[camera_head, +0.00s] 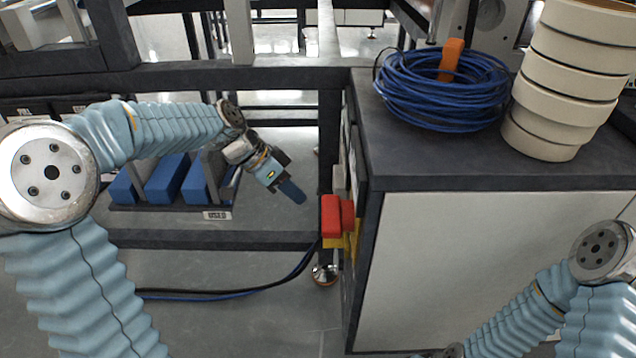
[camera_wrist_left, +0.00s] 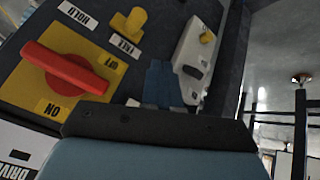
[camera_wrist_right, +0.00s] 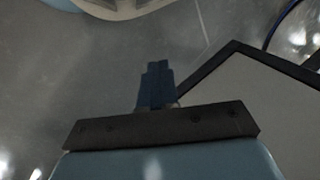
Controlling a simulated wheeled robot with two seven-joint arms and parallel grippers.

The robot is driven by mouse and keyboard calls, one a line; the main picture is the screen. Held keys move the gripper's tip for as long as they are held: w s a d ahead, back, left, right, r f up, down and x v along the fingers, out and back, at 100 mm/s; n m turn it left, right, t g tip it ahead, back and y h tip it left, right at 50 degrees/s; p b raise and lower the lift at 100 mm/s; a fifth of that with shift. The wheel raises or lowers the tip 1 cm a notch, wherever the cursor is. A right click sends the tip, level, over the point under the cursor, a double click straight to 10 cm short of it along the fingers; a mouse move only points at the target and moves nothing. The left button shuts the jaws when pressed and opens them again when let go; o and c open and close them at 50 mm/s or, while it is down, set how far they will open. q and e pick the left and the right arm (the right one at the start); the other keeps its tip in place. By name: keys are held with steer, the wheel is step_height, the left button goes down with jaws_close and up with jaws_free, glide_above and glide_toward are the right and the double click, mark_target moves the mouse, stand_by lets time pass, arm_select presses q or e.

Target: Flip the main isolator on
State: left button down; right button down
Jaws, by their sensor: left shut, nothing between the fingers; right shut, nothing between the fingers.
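The main isolator is a red rotary handle (camera_wrist_left: 65,68) on a yellow plate (camera_wrist_left: 18,88) in the left wrist view. Labels reading ON and OFF appear inverted near it; the handle lies slantwise, and I cannot tell which it indicates. In the head view the red handle (camera_head: 333,216) sticks out from the cabinet's left face. My left gripper (camera_head: 294,192) is shut and empty, left of and slightly above the handle, apart from it. Its fingers (camera_wrist_left: 163,85) show right of the handle in the left wrist view. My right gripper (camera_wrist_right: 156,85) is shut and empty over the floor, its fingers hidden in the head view.
A yellow knob (camera_wrist_left: 128,25) and a pale box with a small yellow knob (camera_wrist_left: 200,52) share the panel. The cabinet top (camera_head: 450,170) bears a blue cable coil (camera_head: 440,90) and a stack of cream rolls (camera_head: 565,80). Blue bins (camera_head: 165,180) stand behind my left arm.

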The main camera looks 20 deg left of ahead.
arm_select(q)
steer(key=s+r+m, duration=0.2)
steer(key=r+m, duration=0.1)
steer(key=r, duration=0.5)
steer(key=s+a+r+m+h, duration=0.1)
steer(key=s+r+m, duration=0.1)
steer(key=r, duration=0.7)
steer(key=shift+s+a+m+h, duration=0.15)
steer(key=shift+s+m+h, duration=0.2)
steer(key=shift+s, duration=0.35)
glide_above(330, 198)
steer(key=a, duration=0.3)
step_height(330, 198, down, 8)
steer(key=r, duration=0.1)
steer(key=f, duration=0.3)
steer(key=shift+s+b, duration=0.35)
steer(key=shift+s, duration=0.05)
steer(key=shift+f, duration=0.55)
